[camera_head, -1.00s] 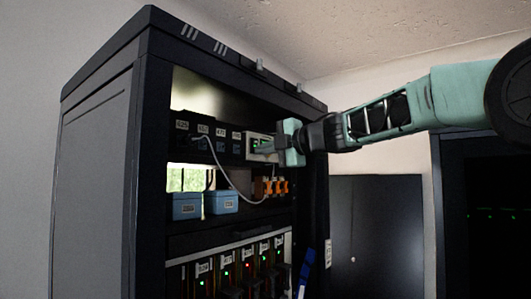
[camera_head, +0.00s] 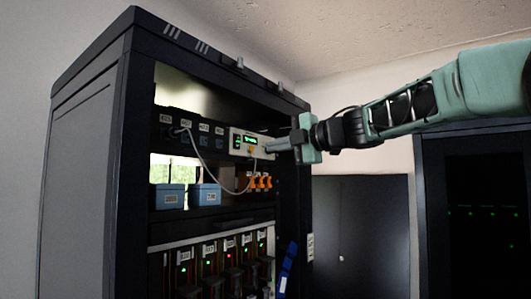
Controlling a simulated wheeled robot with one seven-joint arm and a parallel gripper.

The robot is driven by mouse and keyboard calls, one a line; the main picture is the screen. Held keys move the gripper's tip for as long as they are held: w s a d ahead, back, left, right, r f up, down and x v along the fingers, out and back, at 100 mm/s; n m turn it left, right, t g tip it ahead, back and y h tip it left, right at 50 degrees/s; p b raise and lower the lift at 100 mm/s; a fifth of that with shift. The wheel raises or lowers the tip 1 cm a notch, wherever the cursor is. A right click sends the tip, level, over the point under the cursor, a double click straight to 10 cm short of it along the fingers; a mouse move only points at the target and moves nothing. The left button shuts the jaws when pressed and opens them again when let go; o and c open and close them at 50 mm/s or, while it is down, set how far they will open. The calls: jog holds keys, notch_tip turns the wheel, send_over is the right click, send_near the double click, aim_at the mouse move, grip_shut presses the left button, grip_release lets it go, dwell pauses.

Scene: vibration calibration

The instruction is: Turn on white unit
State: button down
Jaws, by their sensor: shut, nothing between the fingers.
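The white unit (camera_head: 237,143) sits on the upper shelf of the dark rack, at the right end of a row of labelled black sockets. Its front has a lit green display and a small yellowish part low on the face. A pale cable runs from the sockets in a loop below the unit. My gripper (camera_head: 267,149) is shut and empty, pointing left at the right part of the unit's front. I cannot tell whether its tips touch the unit.
The rack (camera_head: 100,150) has a side wall and top edge close around the shelf. Blue boxes (camera_head: 205,194) and orange connectors (camera_head: 260,182) stand on the shelf below. Lower modules show green and red lights. A dark cabinet (camera_head: 475,215) stands at the right.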

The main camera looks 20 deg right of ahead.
jog(key=shift+f+b+v, duration=0.2)
jog(key=shift+b+v, duration=0.15)
jog(key=shift+v, duration=0.65)
jog(key=shift+f+b+v, duration=0.2)
jog(key=shift+b+v, duration=0.1)
jog(key=shift+v, duration=0.75)
jog(key=a+f+m+h+b, duration=0.2)
jog(key=a+f+m, duration=0.25)
jog(key=f, duration=0.35)
jog(key=a+f+m+h+b, duration=0.1)
jog(key=a+f+m, duration=0.35)
jog(key=f, duration=0.35)
jog(key=s+a+f+m+g+h+b, duration=0.1)
jog(key=s+a+f+m+g+h, duration=0.15)
jog(key=f, duration=0.55)
jog(key=s+a+f+m+g+h+b, duration=0.1)
jog(key=s+f+m, duration=0.25)
jog(key=f, duration=0.45)
jog(key=s+f+m+g+h+b, duration=0.1)
jog(key=s+f+g, duration=0.4)
jog(key=s+f, duration=0.6)
jog(key=s+f+m+g+h+b, duration=0.1)
jog(key=s+f+g, duration=0.4)
jog(key=s+f, duration=0.6)
jog(key=s+h, duration=0.1)
jog(key=s, duration=0.6)
jog(key=shift+d, duration=0.35)
